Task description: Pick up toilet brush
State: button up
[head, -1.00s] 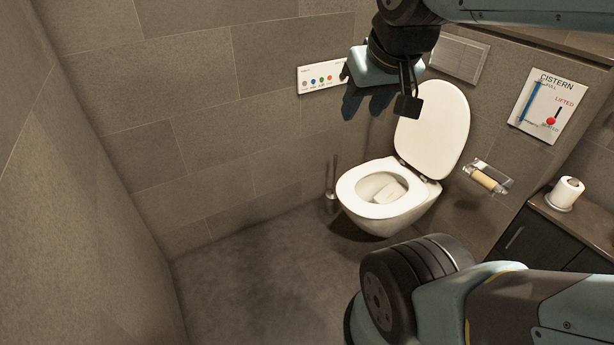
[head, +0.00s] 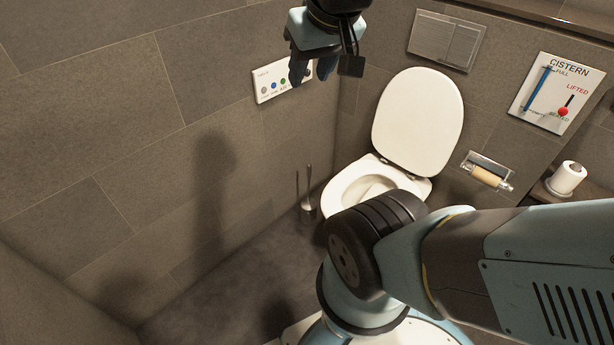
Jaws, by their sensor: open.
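The toilet brush (head: 307,190) stands upright on the floor in the corner, between the left wall and the toilet. Its thin handle rises from a small pale base, with a dark shadow on the wall beside it. My gripper (head: 300,72) is at the top of the head view, pointing down, in front of the wall panel with coloured buttons. It is open and empty, high above the brush and apart from it.
The toilet (head: 365,186) with its lid up (head: 418,122) stands just right of the brush. The left wall (head: 110,150) bounds the space. A paper holder (head: 487,174), a spare roll (head: 568,178) and a cistern sign (head: 556,94) are at right. Dark floor is clear at lower left.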

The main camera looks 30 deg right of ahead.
aim_at(308, 203)
jog(key=z, duration=0.15)
jog(key=i, duration=0.55)
jog(key=z, duration=0.35)
jog(key=k, duration=0.4)
jog(key=z, duration=0.35)
jog(key=i, duration=0.4)
jog(key=u, duration=0.3)
